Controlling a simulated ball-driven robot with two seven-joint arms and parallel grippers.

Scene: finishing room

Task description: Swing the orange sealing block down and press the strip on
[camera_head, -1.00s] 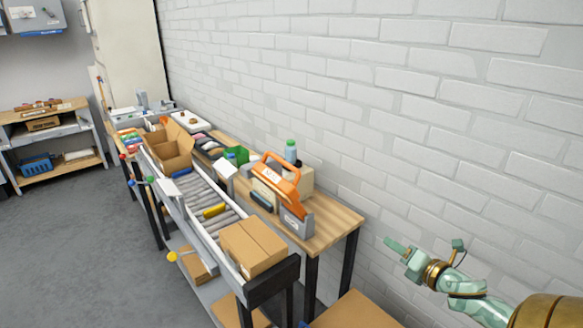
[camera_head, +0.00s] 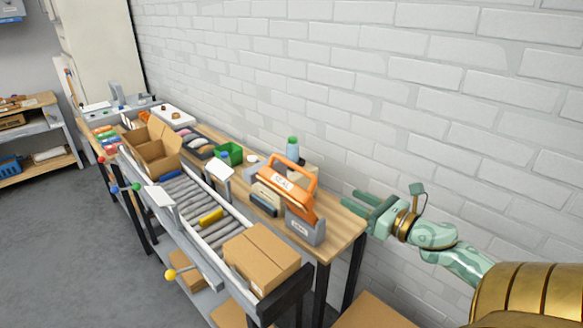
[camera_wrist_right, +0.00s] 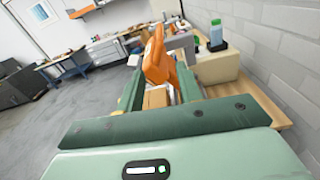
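The orange sealing block (camera_head: 284,184), marked "SEAL", sits raised and slanted on a grey unit (camera_head: 304,228) near the front right end of the wooden bench. Its orange handle loop stands above it. In the right wrist view the orange block (camera_wrist_right: 158,62) shows ahead, beyond the fingertips. My right gripper (camera_head: 362,206) has green fingers spread apart. It is empty, to the right of the block and not touching it. The right wrist view also shows the gripper (camera_wrist_right: 160,86) open. My left gripper is not in view. I cannot make out the strip.
A closed carton (camera_head: 262,262) stands at the near end of the roller conveyor (camera_head: 186,196), and an open carton (camera_head: 153,152) farther back. A bottle (camera_head: 292,149) stands behind the block. The white brick wall (camera_head: 420,105) runs close behind the bench (camera_head: 342,222).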

